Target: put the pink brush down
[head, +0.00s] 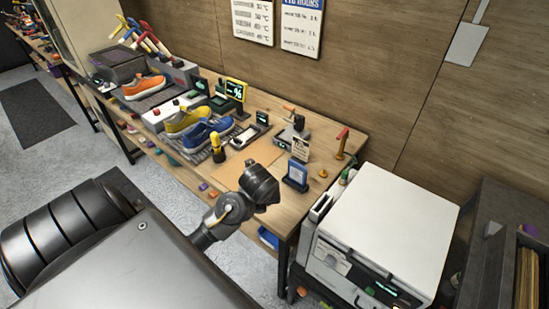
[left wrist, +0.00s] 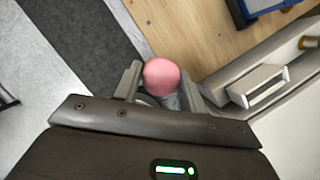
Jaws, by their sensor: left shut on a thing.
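The pink brush (left wrist: 161,77) shows in the left wrist view as a round pink end, with a grey part below it between the fingers. My left gripper (left wrist: 160,80) is shut on it, one finger on each side. Behind the brush in that view are the wooden table's edge and the dark strip beside it. In the head view a dark arm link of mine (head: 259,185) is over the front edge of the table (head: 240,172). The left gripper's fingers and the brush are hidden there. My right gripper is in neither view.
A blue stand (head: 296,175) is on the table near a large white machine (head: 384,225) at the right. Blue (head: 208,134), yellow (head: 188,118) and orange (head: 145,87) sneakers stand farther left. A brown board (head: 237,172) and bare wood lie around the front.

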